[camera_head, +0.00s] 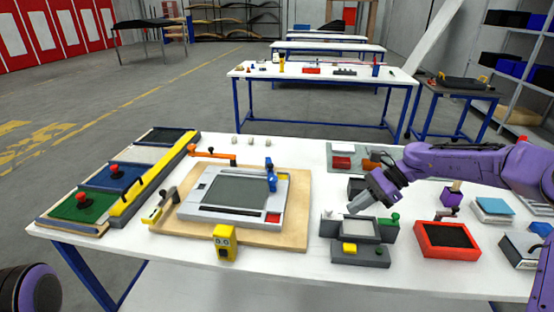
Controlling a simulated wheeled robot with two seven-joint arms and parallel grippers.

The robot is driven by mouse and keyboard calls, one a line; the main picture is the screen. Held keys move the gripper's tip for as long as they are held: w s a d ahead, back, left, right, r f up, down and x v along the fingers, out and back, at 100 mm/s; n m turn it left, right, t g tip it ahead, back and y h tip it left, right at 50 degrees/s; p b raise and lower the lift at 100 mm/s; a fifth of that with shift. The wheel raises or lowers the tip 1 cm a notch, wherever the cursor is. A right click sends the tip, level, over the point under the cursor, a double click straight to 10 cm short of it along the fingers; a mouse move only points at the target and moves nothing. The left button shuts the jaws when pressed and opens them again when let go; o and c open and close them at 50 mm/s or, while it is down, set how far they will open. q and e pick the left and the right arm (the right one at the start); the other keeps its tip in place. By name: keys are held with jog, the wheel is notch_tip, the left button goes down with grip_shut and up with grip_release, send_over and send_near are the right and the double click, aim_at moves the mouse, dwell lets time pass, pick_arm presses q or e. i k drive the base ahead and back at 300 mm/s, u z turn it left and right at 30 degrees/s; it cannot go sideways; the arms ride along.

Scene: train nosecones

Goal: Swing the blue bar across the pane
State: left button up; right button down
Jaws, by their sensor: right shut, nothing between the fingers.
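The blue bar (271,177) is a small upright blue piece at the right edge of the grey pane (237,190). The pane sits in a light grey frame (205,213) on a wooden board (301,212). My right gripper (356,207) is shut and empty, to the right of the board and above a grey box with a light top. It is well apart from the blue bar. My left gripper is out of view; only a dark and purple part of my left arm shows at the bottom left corner.
An orange lever (213,156) lies behind the frame, a yellow block (225,242) stands in front, and a yellow-tipped handle (160,207) is at left. A grey box (360,254) with a yellow button and a red tray (447,240) are at right. The front table strip is clear.

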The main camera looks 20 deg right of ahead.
aim_at(269, 165)
jog(key=i, duration=0.95)
